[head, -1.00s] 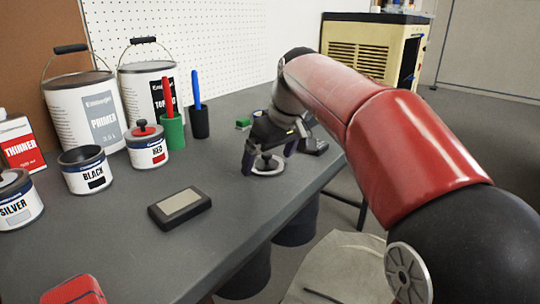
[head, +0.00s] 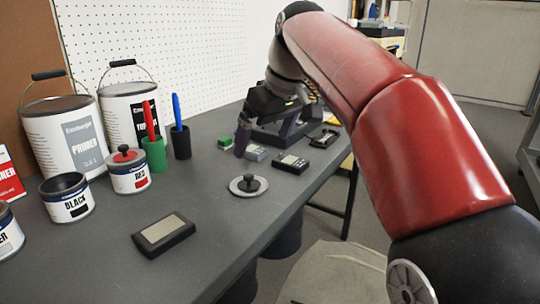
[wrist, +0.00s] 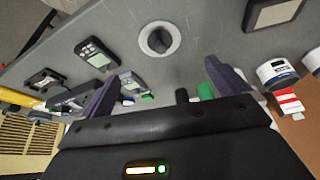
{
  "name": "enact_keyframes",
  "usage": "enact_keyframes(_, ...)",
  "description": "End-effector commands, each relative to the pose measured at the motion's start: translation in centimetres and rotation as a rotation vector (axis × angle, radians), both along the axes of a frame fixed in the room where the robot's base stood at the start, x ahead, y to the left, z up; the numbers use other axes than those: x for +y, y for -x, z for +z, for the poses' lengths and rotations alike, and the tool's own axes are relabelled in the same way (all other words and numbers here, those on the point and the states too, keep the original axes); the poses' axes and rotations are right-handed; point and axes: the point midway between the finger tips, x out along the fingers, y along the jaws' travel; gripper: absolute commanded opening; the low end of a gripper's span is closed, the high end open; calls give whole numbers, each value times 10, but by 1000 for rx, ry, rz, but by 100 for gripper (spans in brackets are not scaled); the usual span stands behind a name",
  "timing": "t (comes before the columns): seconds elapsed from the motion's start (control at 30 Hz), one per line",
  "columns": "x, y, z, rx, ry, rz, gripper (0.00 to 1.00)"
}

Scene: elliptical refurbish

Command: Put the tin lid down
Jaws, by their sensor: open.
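The tin lid (head: 248,188), a pale disc with a dark knob, lies flat on the grey bench (head: 215,235), knob up, near the bench's front edge. It also shows in the wrist view (wrist: 158,40), beyond the fingertips and apart from them. My gripper (head: 262,143) is behind the lid, above the bench, with its purple fingers spread. In the wrist view my gripper (wrist: 160,82) is open with nothing between its fingers. The open black tin (head: 66,198) stands at the left, its top uncovered. The red tin (head: 129,172) has a lid with a knob on.
Handheld meters (head: 291,163) lie right of my gripper, with a green block (head: 225,143) to its left. A dark flat box (head: 163,235) lies at the front. Bench around the lid is mostly clear.

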Motion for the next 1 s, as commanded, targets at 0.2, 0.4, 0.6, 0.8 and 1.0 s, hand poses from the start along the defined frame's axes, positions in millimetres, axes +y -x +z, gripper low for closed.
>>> enact_keyframes(0.2,-1,2,2,1,-1,-3,99)
enact_keyframes(0.4,-28,30,-12,-3,-17,-117,99)
enact_keyframes(0.6,-74,101,-68,-25,-38,-356,99)
enact_keyframes(0.8,-104,174,-146,-62,-40,-568,99)
enact_keyframes(1.0,-117,216,-203,-91,-37,-687,99)
